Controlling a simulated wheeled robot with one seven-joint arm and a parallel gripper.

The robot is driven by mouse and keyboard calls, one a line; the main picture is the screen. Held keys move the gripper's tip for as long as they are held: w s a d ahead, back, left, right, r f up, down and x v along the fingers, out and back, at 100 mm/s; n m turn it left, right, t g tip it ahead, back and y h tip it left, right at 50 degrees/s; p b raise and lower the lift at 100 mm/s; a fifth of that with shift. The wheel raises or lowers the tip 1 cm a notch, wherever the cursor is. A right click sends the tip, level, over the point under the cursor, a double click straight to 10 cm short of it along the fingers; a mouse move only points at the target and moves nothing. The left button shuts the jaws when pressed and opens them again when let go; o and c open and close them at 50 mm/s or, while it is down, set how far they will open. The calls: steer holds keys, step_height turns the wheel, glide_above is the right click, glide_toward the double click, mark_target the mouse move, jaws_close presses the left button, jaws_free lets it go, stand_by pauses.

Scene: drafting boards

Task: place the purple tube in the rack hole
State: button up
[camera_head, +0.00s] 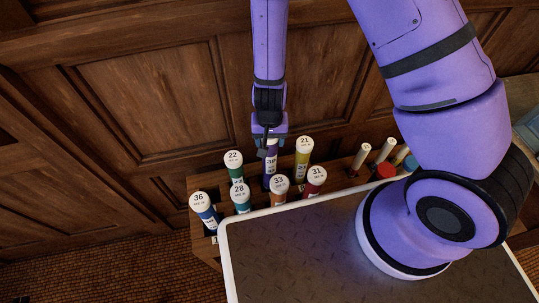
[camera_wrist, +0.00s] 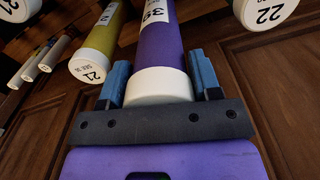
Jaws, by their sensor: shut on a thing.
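The purple tube (camera_head: 270,167) has a white cap and a white label. It stands about upright among other tubes in the rack (camera_head: 205,183), in the back row between the tubes capped 22 and 21. My gripper (camera_head: 269,137) is above it, with its fingers at the tube's capped end. In the wrist view the purple tube (camera_wrist: 160,45) runs away from between the blue fingers of my gripper (camera_wrist: 160,82), which is shut on it near the white cap. The tube's lower end is hidden, so I cannot tell how deep it sits in a hole.
Tubes capped 22 (camera_head: 234,162), 21 (camera_head: 302,155), 36 (camera_head: 201,207), 28 (camera_head: 239,194), 33 (camera_head: 279,187) and 31 (camera_head: 315,180) stand close around. Rolls (camera_head: 361,158) stand to the right. Wood panelling (camera_head: 140,100) rises behind.

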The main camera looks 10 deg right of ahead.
mark_target(270, 163)
steer(key=shift+f, duration=4.25)
steer(key=o, duration=1.3)
steer(key=shift+f, duration=0.15)
